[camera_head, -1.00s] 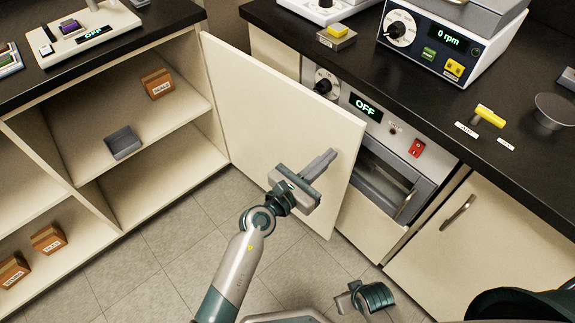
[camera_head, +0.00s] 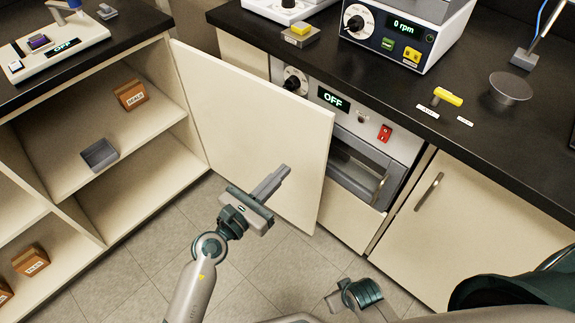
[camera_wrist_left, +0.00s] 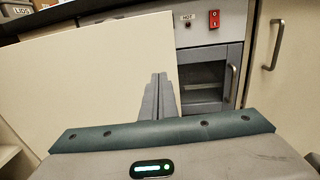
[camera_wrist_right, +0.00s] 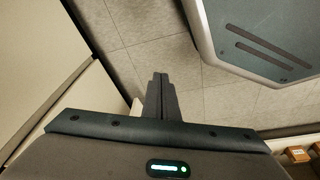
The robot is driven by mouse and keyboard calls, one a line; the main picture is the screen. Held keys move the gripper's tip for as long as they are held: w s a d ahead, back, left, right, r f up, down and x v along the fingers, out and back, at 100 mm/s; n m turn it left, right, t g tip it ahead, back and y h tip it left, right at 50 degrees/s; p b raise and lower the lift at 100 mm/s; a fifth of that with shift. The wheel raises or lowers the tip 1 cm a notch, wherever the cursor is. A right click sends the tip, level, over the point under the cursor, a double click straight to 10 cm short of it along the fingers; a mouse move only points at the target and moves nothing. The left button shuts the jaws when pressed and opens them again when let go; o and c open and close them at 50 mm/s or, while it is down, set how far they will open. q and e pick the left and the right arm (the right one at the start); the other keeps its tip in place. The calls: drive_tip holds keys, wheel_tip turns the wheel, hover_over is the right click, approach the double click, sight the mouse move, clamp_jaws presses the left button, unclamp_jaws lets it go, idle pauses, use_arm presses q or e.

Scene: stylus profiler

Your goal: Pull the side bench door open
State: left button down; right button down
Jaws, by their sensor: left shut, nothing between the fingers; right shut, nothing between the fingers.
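The side bench door (camera_head: 250,125) is a plain cream panel. In the head view it stands swung out from the shelf unit on the left, and open shelves show beside it. Its free edge overlaps the oven front. My left gripper (camera_head: 278,176) is shut and empty, in front of the door's lower free-edge side in the picture; whether it touches cannot be told. In the left wrist view the shut fingers (camera_wrist_left: 158,92) lie across the door panel (camera_wrist_left: 100,70) near its edge. My right gripper (camera_wrist_right: 160,95) is shut and empty above the floor in the right wrist view.
An oven (camera_head: 360,165) with an OFF display sits behind the door's free edge. A closed cabinet door (camera_head: 450,220) with a bar handle (camera_head: 428,192) is to its right. The shelves hold a grey bin (camera_head: 99,154) and brown boxes (camera_head: 130,94). Tiled floor (camera_head: 150,260) lies open in front.

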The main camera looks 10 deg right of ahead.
use_arm(q)
drive_tip(key=v, duration=0.4)
drive_tip(key=shift+s, duration=0.15)
use_arm(e)
drive_tip(key=shift+s+r, duration=0.25)
drive_tip(key=shift+s, duration=0.25)
drive_tip(key=shift+w, duration=0.15)
